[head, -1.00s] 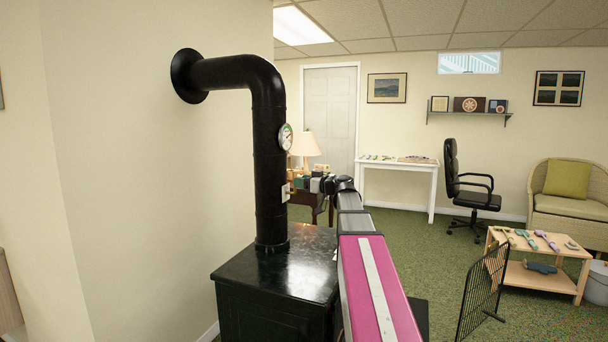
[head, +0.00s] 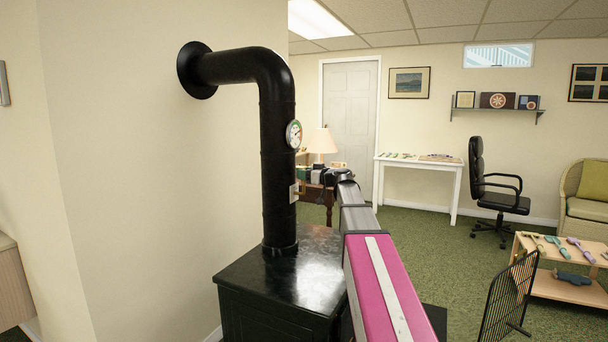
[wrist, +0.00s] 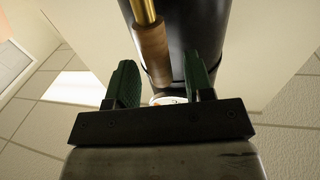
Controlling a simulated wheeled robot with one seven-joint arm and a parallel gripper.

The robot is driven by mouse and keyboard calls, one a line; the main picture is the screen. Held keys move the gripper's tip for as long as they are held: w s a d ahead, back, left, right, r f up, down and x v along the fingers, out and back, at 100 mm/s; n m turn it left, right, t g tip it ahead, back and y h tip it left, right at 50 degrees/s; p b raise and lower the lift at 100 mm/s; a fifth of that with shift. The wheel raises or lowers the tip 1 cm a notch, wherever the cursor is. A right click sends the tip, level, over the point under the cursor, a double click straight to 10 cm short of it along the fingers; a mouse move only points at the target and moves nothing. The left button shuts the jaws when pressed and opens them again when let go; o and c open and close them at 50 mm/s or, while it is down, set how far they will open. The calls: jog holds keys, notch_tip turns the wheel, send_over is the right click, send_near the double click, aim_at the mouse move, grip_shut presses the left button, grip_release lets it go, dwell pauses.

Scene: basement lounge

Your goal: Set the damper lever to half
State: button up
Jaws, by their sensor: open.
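The damper lever (wrist: 151,48) shows in the wrist view as a brass rod with a brown wooden grip, in front of the black stovepipe (wrist: 188,28). My gripper (wrist: 157,64) is open, with its two green fingers on either side of the grip's lower end as pictured. The grip looks nearer the left finger; I cannot tell whether they touch. In the head view the stovepipe (head: 278,160) rises from the stove and bends into the wall. A small pale plate (head: 294,193) is on its right side. The lever's setting cannot be read there.
A round gauge (head: 294,134) sits on the pipe above the plate. The black stove (head: 270,282) stands under my arm. A fire screen (head: 508,298) and a low wooden table (head: 570,288) are at right.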

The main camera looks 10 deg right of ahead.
jog(key=shift+w+a, duration=0.3)
jog(key=shift+a, duration=0.05)
grip_shut()
